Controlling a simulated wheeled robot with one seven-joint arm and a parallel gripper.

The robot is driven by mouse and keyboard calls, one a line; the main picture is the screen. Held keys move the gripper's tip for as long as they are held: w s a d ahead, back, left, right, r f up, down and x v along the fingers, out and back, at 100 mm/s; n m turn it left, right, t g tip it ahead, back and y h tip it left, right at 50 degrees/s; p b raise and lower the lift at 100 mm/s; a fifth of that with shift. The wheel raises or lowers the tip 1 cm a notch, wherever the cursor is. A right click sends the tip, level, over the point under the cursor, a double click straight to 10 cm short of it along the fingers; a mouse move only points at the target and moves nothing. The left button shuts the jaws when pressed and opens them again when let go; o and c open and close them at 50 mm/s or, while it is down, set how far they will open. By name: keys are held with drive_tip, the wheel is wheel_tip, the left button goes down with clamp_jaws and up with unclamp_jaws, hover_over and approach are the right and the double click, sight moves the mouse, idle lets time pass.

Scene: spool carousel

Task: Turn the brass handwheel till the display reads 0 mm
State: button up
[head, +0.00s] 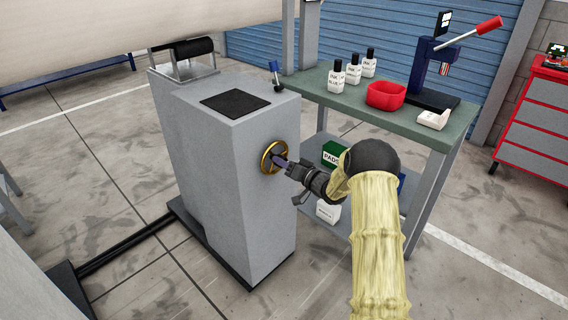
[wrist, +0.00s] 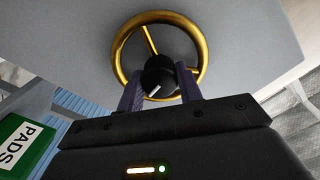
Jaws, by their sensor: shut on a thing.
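The brass handwheel (head: 272,157) is on the right side of the grey cabinet (head: 222,180). In the wrist view the brass handwheel (wrist: 120,42) shows as a ring with a spoke to the upper left and a black hub (wrist: 158,72) bearing a white mark. My gripper (head: 284,162) reaches the wheel from the right. In the wrist view my gripper (wrist: 160,88) has its two purple fingers on either side of the hub, shut on it. No display with a reading shows in either view.
A green-topped bench (head: 400,122) stands behind, with white bottles (head: 337,78), a red bin (head: 386,96) and a press with a red handle (head: 484,27). A green PADS box (wrist: 22,142) is near my gripper. A red drawer cabinet (head: 535,120) stands at far right.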

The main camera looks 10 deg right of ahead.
drive_tip(key=shift+w+n, duration=0.1)
drive_tip(key=shift+n, duration=0.2)
drive_tip(key=shift+d+n, duration=0.25)
drive_tip(key=shift+n, duration=0.25)
drive_tip(key=n, duration=0.1)
drive_tip(key=n+b, duration=0.1)
drive_tip(key=n, duration=0.1)
drive_tip(key=n+b, duration=0.1)
drive_tip(key=n, duration=0.1)
drive_tip(key=shift+a, duration=0.25)
drive_tip(key=n+b, duration=0.2)
drive_tip(key=n, duration=0.1)
drive_tip(key=shift+f+n, duration=0.1)
drive_tip(key=shift+n, duration=0.3)
drive_tip(key=n+b, duration=0.3)
drive_tip(key=shift+f+n, duration=0.1)
drive_tip(key=shift+n, duration=0.2)
drive_tip(key=n+b, duration=0.5)
drive_tip(key=n, duration=0.1)
drive_tip(key=shift+f, duration=0.15)
drive_tip(key=shift+n+b, duration=1.6)
drive_tip(key=shift+n, duration=0.2)
drive_tip(key=shift+r, duration=0.2)
